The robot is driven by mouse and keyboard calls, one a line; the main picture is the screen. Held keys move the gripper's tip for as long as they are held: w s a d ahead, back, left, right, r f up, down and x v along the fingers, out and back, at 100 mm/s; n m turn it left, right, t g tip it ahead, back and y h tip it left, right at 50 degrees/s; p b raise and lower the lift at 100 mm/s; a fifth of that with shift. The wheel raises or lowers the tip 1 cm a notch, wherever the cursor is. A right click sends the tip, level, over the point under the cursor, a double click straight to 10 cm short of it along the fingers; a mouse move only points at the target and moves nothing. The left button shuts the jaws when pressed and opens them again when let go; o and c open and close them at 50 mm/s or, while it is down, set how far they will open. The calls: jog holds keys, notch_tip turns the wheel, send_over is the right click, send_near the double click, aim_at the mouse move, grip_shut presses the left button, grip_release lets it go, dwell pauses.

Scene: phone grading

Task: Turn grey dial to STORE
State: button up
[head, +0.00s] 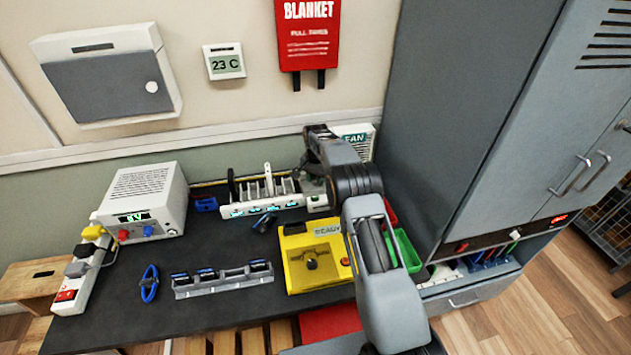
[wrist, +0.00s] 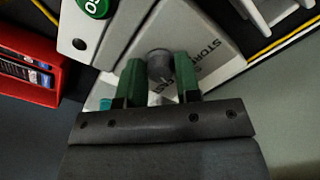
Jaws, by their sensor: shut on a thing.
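The grey dial (wrist: 160,66) shows in the wrist view as a short round knob on a white box (wrist: 212,70). The word STORE is printed beside it, to its right; other lettering near the dial is partly covered. My gripper (wrist: 158,80) has its two green fingers on either side of the dial, shut on it. Where the dial points cannot be made out. In the head view my arm covers the dial, and only part of a white box with green lettering (head: 357,140) shows behind the arm.
A green round part (wrist: 96,6) sits close by on a white surface, with a red container (wrist: 28,68) at left. In the head view, a yellow box (head: 298,277), a rack (head: 222,280) and a white power supply (head: 140,200) share the dark table. A grey cabinet (head: 470,100) stands right.

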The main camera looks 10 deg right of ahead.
jog(key=n+b, duration=0.1)
jog(key=n, duration=0.5)
jog(key=shift+n, duration=0.3)
jog(key=n, duration=0.6)
jog(key=shift+n, duration=0.3)
jog(key=o, duration=0.9)
jog(key=shift+r, duration=0.1)
notch_tip(320, 180, up, 14)
jog(key=shift+f, duration=0.15)
dwell(0.4)
